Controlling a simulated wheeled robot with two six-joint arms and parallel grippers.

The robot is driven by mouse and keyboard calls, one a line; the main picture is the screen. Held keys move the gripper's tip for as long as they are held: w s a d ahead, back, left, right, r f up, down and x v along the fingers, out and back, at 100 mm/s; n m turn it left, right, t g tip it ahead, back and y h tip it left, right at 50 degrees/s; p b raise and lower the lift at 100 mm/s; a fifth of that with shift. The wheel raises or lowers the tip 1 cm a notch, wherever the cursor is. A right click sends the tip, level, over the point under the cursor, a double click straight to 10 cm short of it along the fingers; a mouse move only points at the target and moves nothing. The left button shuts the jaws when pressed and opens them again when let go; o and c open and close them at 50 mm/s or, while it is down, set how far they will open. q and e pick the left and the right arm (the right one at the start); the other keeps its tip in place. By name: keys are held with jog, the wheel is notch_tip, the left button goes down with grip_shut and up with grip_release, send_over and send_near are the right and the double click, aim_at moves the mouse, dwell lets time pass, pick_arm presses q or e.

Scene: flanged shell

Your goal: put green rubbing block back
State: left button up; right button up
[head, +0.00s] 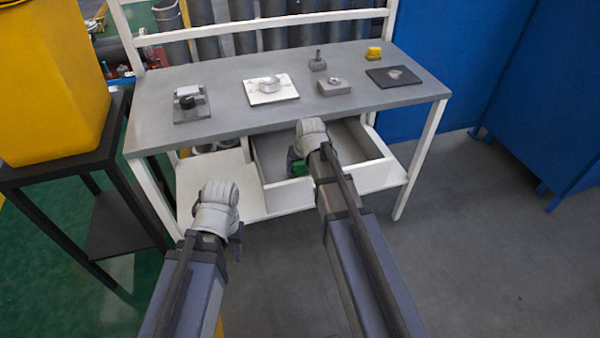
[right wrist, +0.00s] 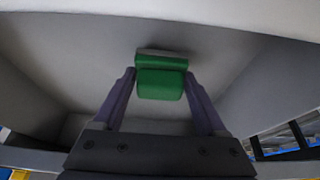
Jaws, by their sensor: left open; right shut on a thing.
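The green rubbing block (right wrist: 160,84) is between the fingertips of my right gripper (right wrist: 160,88), which is shut on it. A pale grey strip shows along the block's far edge. In the head view a small green part of the block (head: 301,168) shows beside my right wrist, inside the open drawer (head: 375,176) under the tabletop. My arm hides the rest. I cannot tell if the block touches the drawer floor. My left gripper (head: 238,243) is open and empty, in front of the lower shelf, left of the drawer.
The grey workbench (head: 225,118) carries a clamp-like device (head: 190,100), a white plate with a metal part (head: 272,90), a grey block (head: 334,87), a yellow object (head: 374,54) and a dark mat (head: 394,77). A yellow bin (head: 50,80) stands left; the right floor is clear.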

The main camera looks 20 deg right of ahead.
pick_arm(q)
jog(key=shift+f, duration=0.6)
pick_arm(e)
jog(key=shift+f, duration=0.6)
pick_arm(q)
jog(key=shift+f, duration=0.1)
pick_arm(e)
jog(key=shift+f, duration=0.1)
jog(key=shift+f+b, duration=0.15)
jog(key=shift+b, duration=0.2)
jog(key=o, duration=1.1)
jog(key=shift+r, duration=0.25)
pick_arm(q)
notch_tip(320, 180, up, 11)
jog(key=p, duration=1.1)
jog(key=shift+p, duration=0.3)
pick_arm(e)
jog(key=v, duration=1.2)
